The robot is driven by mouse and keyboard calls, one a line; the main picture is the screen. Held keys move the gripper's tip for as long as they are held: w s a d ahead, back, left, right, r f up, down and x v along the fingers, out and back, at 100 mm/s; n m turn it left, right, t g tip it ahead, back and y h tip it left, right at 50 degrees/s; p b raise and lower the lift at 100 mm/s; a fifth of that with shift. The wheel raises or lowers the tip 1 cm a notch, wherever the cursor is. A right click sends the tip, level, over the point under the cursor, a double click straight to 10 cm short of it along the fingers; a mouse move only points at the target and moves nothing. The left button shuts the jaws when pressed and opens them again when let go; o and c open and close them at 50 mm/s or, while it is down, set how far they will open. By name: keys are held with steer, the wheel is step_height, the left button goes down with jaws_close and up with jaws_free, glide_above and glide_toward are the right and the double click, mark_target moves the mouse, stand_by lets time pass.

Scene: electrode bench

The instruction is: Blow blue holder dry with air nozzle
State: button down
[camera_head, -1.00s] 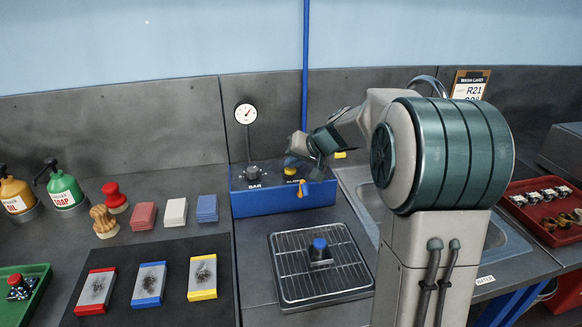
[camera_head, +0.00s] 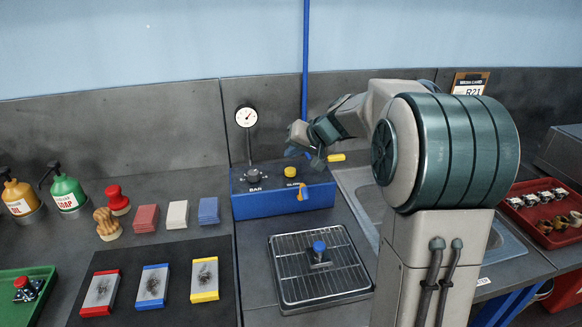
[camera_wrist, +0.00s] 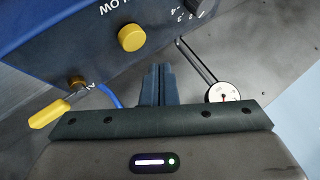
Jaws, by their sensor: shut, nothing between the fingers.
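The blue holder (camera_head: 319,250) is a small piece with a blue top, upright on the wire rack of a tray. The blue air box (camera_head: 262,192) stands behind it with a dark knob, a yellow button (camera_head: 290,171) and an orange nozzle-like fitting (camera_head: 303,191) on its front. My gripper (camera_head: 318,160) is above the box's right part, away from the holder. In the wrist view its dark fingers (camera_wrist: 158,74) are shut and empty, near the yellow button and apart from it.
A pressure gauge (camera_head: 246,116) stands behind the box, and a blue pipe (camera_head: 305,60) runs up the wall. The sink (camera_head: 362,184) is partly hidden by my arm. Sponges, brushes and bottles fill the left; a red tray (camera_head: 513,206) is at right.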

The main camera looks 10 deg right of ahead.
steer(key=shift+r+p, duration=0.7)
steer(key=shift+r, duration=0.8)
steer(key=s+f+g+h, duration=0.1)
steer(key=s+f, duration=0.1)
steer(key=s, duration=0.9)
steer(key=s+f+n+g+h, duration=0.1)
steer(key=s+f+g+h, duration=0.1)
steer(key=s, duration=0.9)
steer(key=s+f+g+h, duration=0.1)
steer(key=s+f+h, duration=0.1)
steer(key=s, duration=0.9)
steer(key=shift+a+f+n, duration=0.3)
steer(key=shift+a+f, duration=0.05)
steer(key=shift+f, duration=0.35)
steer(key=shift+s+d+f+g, duration=0.15)
steer(key=shift+s+f+g, duration=0.05)
steer(key=shift+s+g, duration=0.1)
